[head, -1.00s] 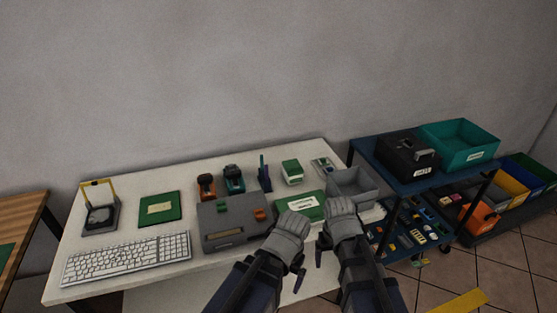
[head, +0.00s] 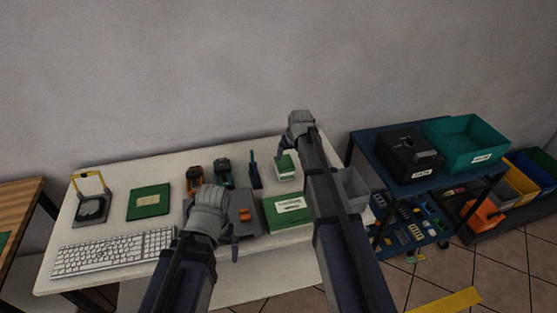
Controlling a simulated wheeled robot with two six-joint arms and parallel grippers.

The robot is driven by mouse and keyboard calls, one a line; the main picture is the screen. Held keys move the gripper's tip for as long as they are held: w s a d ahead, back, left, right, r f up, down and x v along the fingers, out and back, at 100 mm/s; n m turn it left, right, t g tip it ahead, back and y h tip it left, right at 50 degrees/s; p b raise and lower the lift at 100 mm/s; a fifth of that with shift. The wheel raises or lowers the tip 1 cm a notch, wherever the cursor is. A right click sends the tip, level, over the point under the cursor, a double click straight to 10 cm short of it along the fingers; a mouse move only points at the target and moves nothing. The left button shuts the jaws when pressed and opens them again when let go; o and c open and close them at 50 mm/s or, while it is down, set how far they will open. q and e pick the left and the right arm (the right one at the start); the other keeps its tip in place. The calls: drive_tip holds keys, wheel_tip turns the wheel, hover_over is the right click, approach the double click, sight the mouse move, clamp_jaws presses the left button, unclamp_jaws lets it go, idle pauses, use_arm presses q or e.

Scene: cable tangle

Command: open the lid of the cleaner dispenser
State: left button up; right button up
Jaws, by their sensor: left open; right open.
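A small white box with a green top (head: 286,168) stands near the back of the white table; I take it to be the cleaner dispenser. Its lid looks closed. My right gripper (head: 287,148) is open just above and behind this box, its arm reaching across the table. Whether its fingers touch the box I cannot tell. My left gripper (head: 234,245) is open and empty, above the front of the grey device (head: 245,199), part of which it hides.
A green labelled box (head: 287,212) lies in front of the dispenser. Orange (head: 194,175) and teal (head: 223,172) tools stand to its left, with a blue upright item (head: 255,170). A grey bin (head: 353,190) is partly hidden by my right arm. A keyboard (head: 112,253) lies front left.

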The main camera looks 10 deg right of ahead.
sight(287, 165)
drive_tip(key=b+x, duration=0.7)
drive_tip(key=shift+f, duration=0.45)
drive_tip(key=shift+c, duration=0.2)
clamp_jaws()
idle(0.3)
